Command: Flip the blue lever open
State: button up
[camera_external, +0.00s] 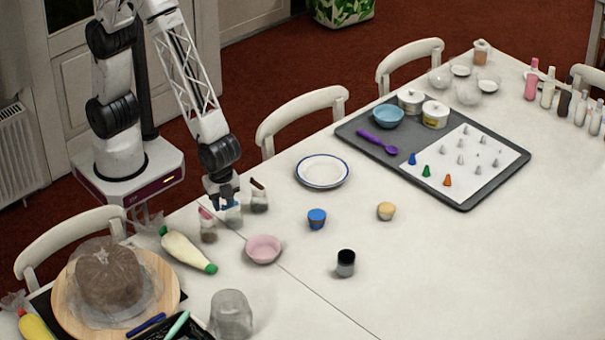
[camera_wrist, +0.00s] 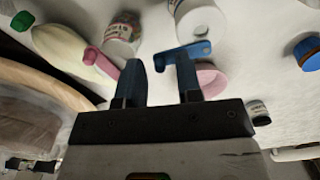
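The blue lever (camera_wrist: 198,49) is a flat bar with a small hole near one end, beside a white, labelled cylindrical container (camera_wrist: 201,20). The lever's left end reaches into the gap between the fingertips.
A pink bowl (camera_external: 264,249), a piping bag (camera_external: 187,251) and a blue cup (camera_external: 316,219) are nearby. The table's middle front is mostly clear.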

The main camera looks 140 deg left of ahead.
grip_shut()
jog(key=shift+w, duration=0.1)
jog(key=shift+w+n, duration=0.25)
jog(key=shift+n, duration=0.45)
jog(key=shift+w+n, duration=0.2)
jog(key=shift+n, duration=0.5)
jog(key=shift+o, duration=0.8)
grip_release()
jog(key=shift+r, duration=0.15)
notch_tip(320, 180, up, 8)
jog(key=shift+f, duration=0.25)
